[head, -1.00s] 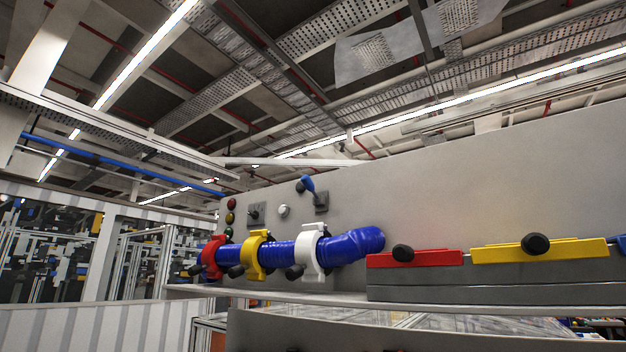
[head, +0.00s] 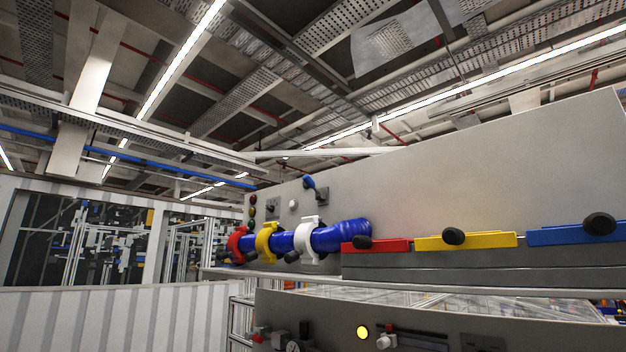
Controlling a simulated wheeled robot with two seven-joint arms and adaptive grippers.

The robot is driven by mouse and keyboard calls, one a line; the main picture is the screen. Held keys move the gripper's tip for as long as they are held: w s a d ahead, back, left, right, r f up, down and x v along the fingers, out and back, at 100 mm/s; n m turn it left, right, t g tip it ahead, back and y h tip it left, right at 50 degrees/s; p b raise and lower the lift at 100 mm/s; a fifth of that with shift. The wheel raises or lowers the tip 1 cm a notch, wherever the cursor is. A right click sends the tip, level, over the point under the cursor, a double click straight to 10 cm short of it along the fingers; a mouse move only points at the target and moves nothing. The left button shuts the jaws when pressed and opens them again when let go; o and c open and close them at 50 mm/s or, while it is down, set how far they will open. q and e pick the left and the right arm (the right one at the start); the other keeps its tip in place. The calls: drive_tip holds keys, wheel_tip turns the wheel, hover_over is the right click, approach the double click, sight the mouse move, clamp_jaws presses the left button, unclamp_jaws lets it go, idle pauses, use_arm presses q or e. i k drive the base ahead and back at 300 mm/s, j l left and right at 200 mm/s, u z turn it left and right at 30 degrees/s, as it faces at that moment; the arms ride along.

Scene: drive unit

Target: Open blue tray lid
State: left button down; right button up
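The blue tray lid (head: 566,236) is at the right edge of the head view, with a black knob (head: 599,223) on it. It lies flat on the grey tray housing (head: 480,276) and looks shut. A yellow lid (head: 480,243) and a red lid (head: 390,246), each with a black knob, sit to its left in the same row. Neither of my grippers shows in the view.
A blue hose (head: 335,237) with red, yellow and white (head: 307,240) clamps lies left of the lids. Behind stands a grey panel (head: 480,170) with a blue-handled switch. Below the shelf is a lower panel with a lit yellow lamp (head: 362,332) and other controls.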

sight(599, 227)
drive_tip(key=k+l+u, duration=0.15)
drive_tip(key=l, duration=0.3)
drive_tip(key=k+l+u, duration=0.1)
drive_tip(key=k+l, duration=0.2)
drive_tip(key=l, duration=0.15)
drive_tip(key=k+l+u, duration=0.1)
drive_tip(key=l, duration=0.35)
drive_tip(key=l+u, duration=0.15)
drive_tip(key=l, duration=0.25)
drive_tip(key=k+l+u, duration=0.1)
drive_tip(key=l, duration=0.3)
drive_tip(key=l+u, duration=0.15)
drive_tip(key=l, duration=0.45)
drive_tip(key=l+u, duration=0.2)
drive_tip(key=l, duration=0.4)
drive_tip(key=k, duration=0.05)
